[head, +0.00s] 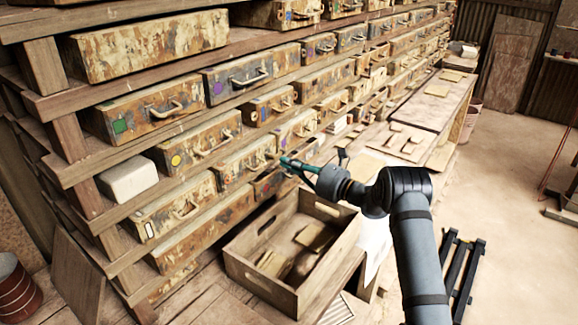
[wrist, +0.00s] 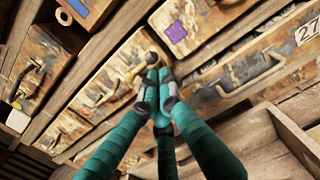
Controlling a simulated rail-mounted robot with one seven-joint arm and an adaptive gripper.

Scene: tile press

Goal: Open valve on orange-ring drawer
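My gripper (head: 284,161) reaches to the front of a worn, rust-stained drawer (head: 246,162) in a lower row of the rack. In the wrist view its teal fingers (wrist: 160,82) come together at the tips, with no visible gap. A small round, brassy knob (wrist: 152,59), possibly the valve, sits just beyond the tips on the drawer front. I cannot tell whether they touch it. A curved handle (wrist: 122,84) is beside it on the left.
Nearby drawers carry coloured marks, such as a purple square (wrist: 176,32) and a yellow disc (head: 176,160). An open wooden crate (head: 262,284) with flat pieces inside stands below my gripper. A white block (head: 128,180) rests on the shelf at left.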

